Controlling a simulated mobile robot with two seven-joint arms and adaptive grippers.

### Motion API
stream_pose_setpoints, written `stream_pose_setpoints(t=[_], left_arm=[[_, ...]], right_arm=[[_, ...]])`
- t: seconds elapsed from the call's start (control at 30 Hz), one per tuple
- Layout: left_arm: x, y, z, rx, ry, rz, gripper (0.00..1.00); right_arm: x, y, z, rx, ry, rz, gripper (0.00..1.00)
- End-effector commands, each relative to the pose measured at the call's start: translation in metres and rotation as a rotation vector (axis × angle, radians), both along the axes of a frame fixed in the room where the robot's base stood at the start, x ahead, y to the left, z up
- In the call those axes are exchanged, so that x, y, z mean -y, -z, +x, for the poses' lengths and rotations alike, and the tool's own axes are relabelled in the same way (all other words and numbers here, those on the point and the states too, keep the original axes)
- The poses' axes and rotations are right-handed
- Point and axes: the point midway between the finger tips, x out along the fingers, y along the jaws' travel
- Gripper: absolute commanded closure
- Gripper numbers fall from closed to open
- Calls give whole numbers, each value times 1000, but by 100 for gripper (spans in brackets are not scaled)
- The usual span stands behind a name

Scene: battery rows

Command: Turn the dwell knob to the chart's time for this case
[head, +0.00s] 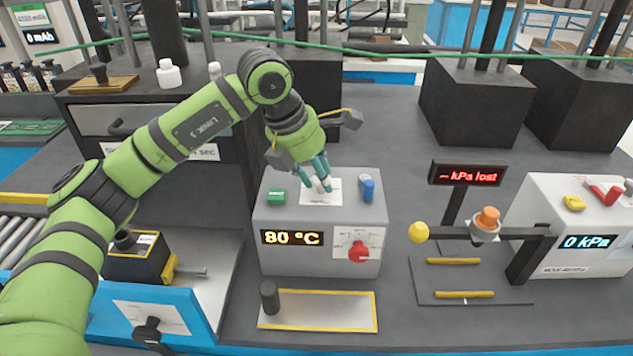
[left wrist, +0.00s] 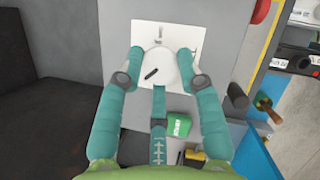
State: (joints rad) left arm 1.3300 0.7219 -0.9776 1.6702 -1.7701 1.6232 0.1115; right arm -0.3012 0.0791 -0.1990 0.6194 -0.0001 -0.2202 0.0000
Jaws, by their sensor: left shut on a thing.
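A grey box (head: 315,240) stands mid-table with an "80 °C" display (head: 291,237) on its front. On its top is a white plate (head: 322,198) with a round white knob (left wrist: 160,68) that bears a dark slanted mark. My left gripper (head: 322,184) reaches down from above and is shut on this white knob, its teal fingers on either side. A red knob (head: 359,252) sits on a white dial on the box's front. The dial lettering is too small to read, so I cannot tell which knob is named dwell. My right gripper is not in view.
A yellow-edged tray (head: 330,312) with a dark cylinder lies in front. To the right are a "kPa lost" display (head: 467,175), an arm with an orange piece (head: 487,219) and a "0 kPa" box (head: 586,242).

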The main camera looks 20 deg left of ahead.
Motion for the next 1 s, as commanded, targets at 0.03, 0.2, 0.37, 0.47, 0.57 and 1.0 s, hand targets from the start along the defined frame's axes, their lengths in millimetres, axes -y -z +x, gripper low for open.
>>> stream_pose_setpoints(t=[0.03,0.2,0.37,0.47,0.57,1.0], left_arm=[[2,1,1,8,-32,-3,97],[2,0,0,7,-133,-2,97],[2,-1,0,6,-199,-3,97],[2,-2,0,7,-224,-3,97],[2,-2,0,6,-239,-3,97],[2,-3,1,8,-250,-5,97]], right_arm=[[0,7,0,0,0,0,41],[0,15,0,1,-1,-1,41],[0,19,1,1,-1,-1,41],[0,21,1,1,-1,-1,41],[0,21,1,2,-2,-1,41],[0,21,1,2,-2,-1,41]])
